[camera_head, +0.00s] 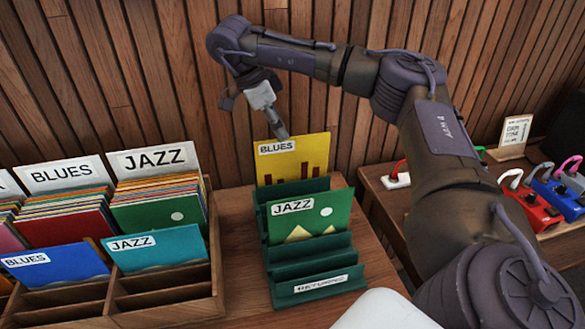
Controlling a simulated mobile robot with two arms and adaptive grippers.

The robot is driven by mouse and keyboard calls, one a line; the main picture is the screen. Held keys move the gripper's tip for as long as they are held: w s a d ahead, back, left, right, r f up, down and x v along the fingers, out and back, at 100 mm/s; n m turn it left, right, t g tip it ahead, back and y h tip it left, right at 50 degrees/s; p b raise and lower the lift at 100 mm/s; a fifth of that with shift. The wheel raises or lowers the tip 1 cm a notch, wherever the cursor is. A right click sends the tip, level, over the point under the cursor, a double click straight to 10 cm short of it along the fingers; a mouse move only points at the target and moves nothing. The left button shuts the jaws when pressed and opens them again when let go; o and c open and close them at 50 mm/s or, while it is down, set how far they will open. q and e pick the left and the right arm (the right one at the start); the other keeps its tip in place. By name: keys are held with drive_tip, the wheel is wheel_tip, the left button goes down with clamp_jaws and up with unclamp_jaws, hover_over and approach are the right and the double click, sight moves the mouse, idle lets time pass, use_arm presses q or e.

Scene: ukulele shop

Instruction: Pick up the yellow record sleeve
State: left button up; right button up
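The yellow record sleeve (310,160) has a white BLUES label and dark red bars. It stands upright in the back slot of the dark green rack (318,268). My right gripper (281,133) points down at the sleeve's top edge, left of its middle, with the fingertips by the BLUES label. I see the fingers nearly edge-on, so I cannot tell whether they are open or shut, or touching the sleeve. A green JAZZ sleeve (310,217) stands in front and hides the yellow sleeve's lower part. My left gripper is not in view.
A wooden record bin (212,255) with BLUES and JAZZ sleeves stands left of the rack. The slatted wood wall (190,75) is close behind. At the right, another surface holds a red pedal (530,208), a blue pedal (562,197) and a small sign (514,134).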

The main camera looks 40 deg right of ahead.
sight(293, 155)
drive_tip(key=x, duration=0.3)
drive_tip(key=shift+d+f, duration=0.2)
drive_tip(key=shift+f, duration=0.3)
drive_tip(key=p+x, duration=0.1)
drive_tip(key=x, duration=0.3)
drive_tip(key=shift+d+f+p, duration=0.1)
drive_tip(key=shift+d+p, duration=0.05)
drive_tip(key=shift+p, duration=0.2)
drive_tip(key=shift+s+d+f, duration=0.1)
drive_tip(key=shift+f, duration=0.2)
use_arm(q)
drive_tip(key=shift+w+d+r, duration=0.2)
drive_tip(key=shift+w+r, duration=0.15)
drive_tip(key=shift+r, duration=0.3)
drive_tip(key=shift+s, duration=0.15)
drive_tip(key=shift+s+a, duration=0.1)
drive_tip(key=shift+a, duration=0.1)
use_arm(e)
drive_tip(key=shift+f, duration=0.25)
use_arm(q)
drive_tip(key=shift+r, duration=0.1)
use_arm(e)
clamp_jaws()
